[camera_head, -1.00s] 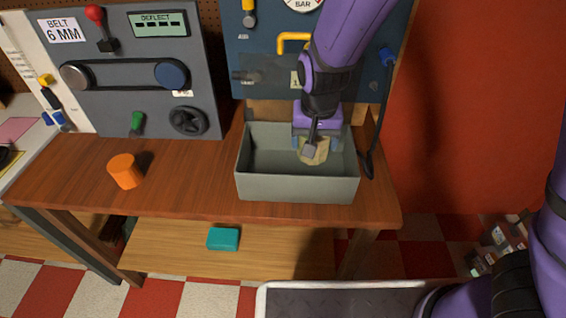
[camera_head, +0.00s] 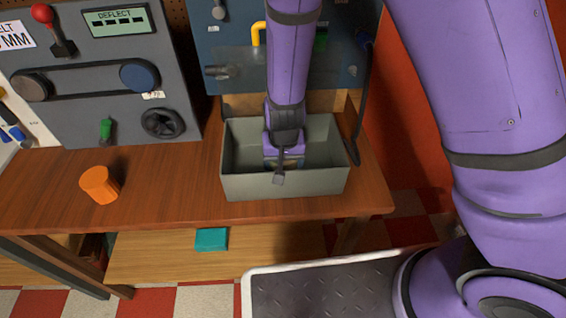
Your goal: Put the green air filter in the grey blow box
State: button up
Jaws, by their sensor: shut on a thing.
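The grey blow box (camera_head: 310,185) stands open-topped at the front right of the workbench. My gripper (camera_head: 282,163) points down inside it, near its middle. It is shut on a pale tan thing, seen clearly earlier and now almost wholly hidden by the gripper. I cannot tell whether that thing touches the box floor. No plainly green air filter shows; a flat teal block (camera_head: 211,239) lies on the lower shelf.
A grey belt panel (camera_head: 95,75) and a blue panel (camera_head: 225,50) stand behind. A dark cable (camera_head: 362,110) hangs at the box's right.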

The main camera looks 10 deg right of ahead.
jog(key=shift+f, duration=0.55)
jog(key=shift+f, duration=0.15)
jog(key=o, duration=0.9)
jog(key=r, duration=0.3)
jog(key=s+r, duration=0.1)
jog(key=r, duration=0.7)
jog(key=shift+s+r, duration=0.2)
jog(key=shift+r, duration=0.4)
